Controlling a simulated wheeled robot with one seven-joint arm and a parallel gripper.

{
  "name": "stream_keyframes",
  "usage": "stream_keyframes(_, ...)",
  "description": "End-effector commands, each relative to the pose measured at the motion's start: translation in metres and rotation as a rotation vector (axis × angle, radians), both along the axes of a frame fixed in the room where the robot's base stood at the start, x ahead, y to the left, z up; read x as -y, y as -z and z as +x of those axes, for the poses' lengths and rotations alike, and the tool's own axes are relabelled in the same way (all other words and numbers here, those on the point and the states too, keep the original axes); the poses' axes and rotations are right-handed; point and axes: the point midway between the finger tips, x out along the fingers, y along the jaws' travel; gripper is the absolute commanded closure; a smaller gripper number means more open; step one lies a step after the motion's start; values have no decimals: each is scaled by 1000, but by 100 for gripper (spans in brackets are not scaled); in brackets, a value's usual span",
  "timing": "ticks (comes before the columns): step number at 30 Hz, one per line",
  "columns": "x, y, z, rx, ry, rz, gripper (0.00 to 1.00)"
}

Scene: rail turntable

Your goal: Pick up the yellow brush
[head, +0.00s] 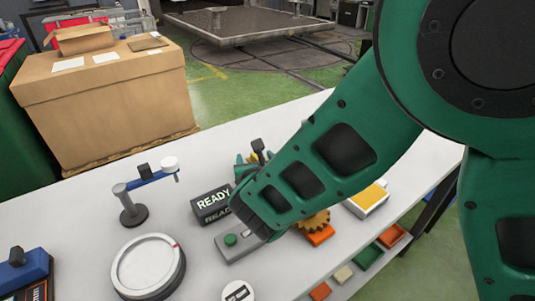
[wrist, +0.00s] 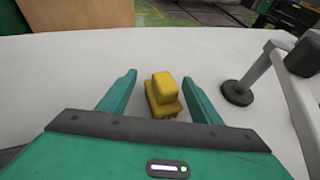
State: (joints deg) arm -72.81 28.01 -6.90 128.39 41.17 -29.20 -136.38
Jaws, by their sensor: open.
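The yellow brush (wrist: 164,96) is on the pale tabletop in the wrist view, a blocky yellow thing with a raised upper part on a wider base. My gripper (wrist: 159,77) is open, with one teal finger to the left of the brush and one to its right. Gaps show on both sides, so neither finger seems to touch it.
A black READY sign (head: 213,203), a grey box with a green button (head: 231,240), a round white dial (head: 148,266) and a stand with a blue arm (head: 133,214) are on the table. A stand with a dark base (wrist: 237,93) is right of my gripper. Table left of it is clear.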

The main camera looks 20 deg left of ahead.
Motion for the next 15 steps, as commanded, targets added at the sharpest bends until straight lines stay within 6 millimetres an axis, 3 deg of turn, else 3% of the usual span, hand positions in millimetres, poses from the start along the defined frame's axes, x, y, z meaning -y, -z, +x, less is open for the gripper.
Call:
stream_keyframes(6, -1, 0, 1, 0, -1, 0, 41)
stream_keyframes(12, -1, 1, 1, 0, -1, 0, 88)
stream_keyframes(15, -1, 1, 1, -1, -1, -1, 91)
